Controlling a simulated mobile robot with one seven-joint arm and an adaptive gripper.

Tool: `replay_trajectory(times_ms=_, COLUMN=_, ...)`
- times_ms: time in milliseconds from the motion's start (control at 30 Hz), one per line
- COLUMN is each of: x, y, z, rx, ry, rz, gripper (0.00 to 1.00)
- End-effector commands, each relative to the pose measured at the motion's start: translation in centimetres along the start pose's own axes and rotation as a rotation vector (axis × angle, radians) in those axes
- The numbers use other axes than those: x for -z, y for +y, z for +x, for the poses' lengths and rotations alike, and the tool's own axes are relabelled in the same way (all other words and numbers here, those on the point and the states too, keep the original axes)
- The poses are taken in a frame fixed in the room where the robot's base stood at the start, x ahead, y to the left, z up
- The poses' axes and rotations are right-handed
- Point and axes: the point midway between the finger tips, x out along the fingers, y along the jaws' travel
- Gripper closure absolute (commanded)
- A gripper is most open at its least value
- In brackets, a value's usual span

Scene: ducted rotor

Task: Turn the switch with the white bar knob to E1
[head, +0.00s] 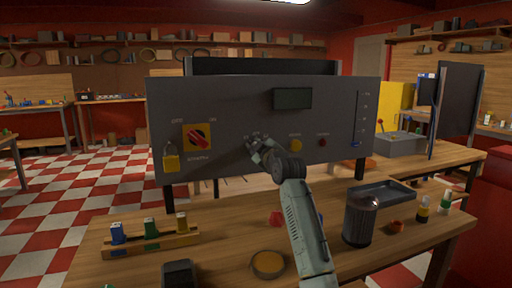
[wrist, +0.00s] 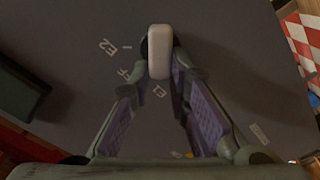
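The white bar knob (wrist: 160,55) is in the upper middle of the wrist view, on the dark grey panel. Its bar stands upright in that picture, and its lower end is nearest the E1 label (wrist: 159,91). The OFF label (wrist: 130,72), partly hidden by a finger, and the E2 label (wrist: 119,47) lie to its left. My gripper (wrist: 161,68) has one fingertip on each side of the bar, closed up against it. In the head view my gripper (head: 262,148) is at the panel's middle and hides the knob.
The panel (head: 240,110) also bears a red rotary switch on a yellow plate (head: 197,137), a yellow padlock (head: 171,160), a yellow button (head: 296,145), a red button (head: 322,142) and a slider (head: 356,143). A dark canister (head: 360,222) and a tray (head: 383,192) stand on the bench.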

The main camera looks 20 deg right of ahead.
Motion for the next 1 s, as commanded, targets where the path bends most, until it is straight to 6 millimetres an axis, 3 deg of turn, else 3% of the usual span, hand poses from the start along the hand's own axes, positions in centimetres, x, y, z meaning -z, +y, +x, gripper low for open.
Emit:
replay_trajectory(times_ms=300, x=0.0, y=0.0, z=0.0, rx=0.001, ry=-0.001, rz=-0.001, gripper=0.63)
replay_trajectory(times_ms=667, x=-0.1, y=0.0, z=-0.4, rx=0.0, ry=-0.001, rz=0.0, gripper=0.63)
replay_trajectory(times_ms=833, x=-0.1, y=0.0, z=-2.5, rx=-0.001, ry=0.0, rz=0.0, gripper=0.63)
replay_trajectory(times_ms=1000, x=-0.1, y=0.0, z=-6.2, rx=-0.002, ry=0.0, rz=0.0, gripper=0.63)
